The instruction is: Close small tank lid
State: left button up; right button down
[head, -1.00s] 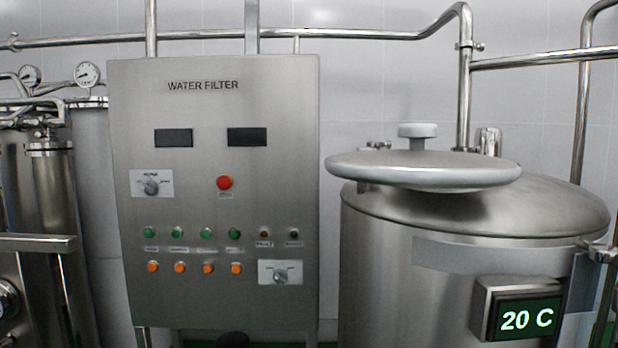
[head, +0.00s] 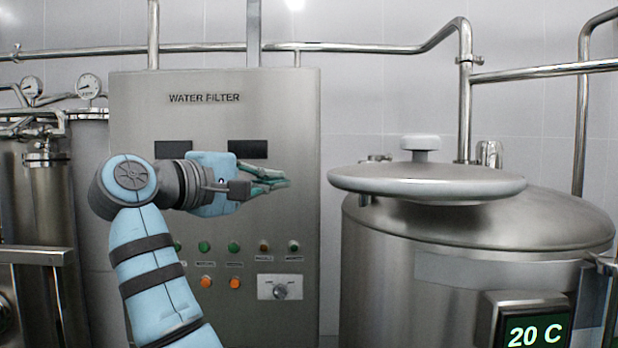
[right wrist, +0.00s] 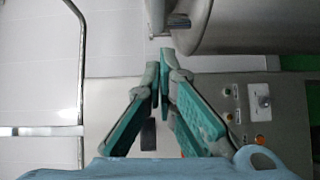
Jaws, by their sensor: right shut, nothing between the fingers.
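The small tank (head: 400,275) is a round steel vessel at the right of the head view. Its lid (head: 430,186) is a pale disc with a knob (head: 420,143) on top; it sits above the tank top, with its left edge past the tank's side. My right gripper (head: 288,178) is shut and empty, in front of the control panel and left of the lid, apart from it. In the right wrist view the closed fingertips (right wrist: 160,56) point toward a rounded grey metal surface, partly cut off. My left gripper is not in view.
The water filter panel (head: 212,85) stands behind my right arm. A display reading 20 C (head: 536,333) is on the tank's front. Steel pipes (head: 530,70) run along the wall. The space between my gripper and the lid looks clear.

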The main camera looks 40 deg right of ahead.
jog(key=s+d, duration=0.1)
jog(key=d, duration=0.6)
jog(key=shift+s+b, duration=0.4)
jog(key=shift+b, duration=0.05)
jog(key=shift+s, duration=0.1)
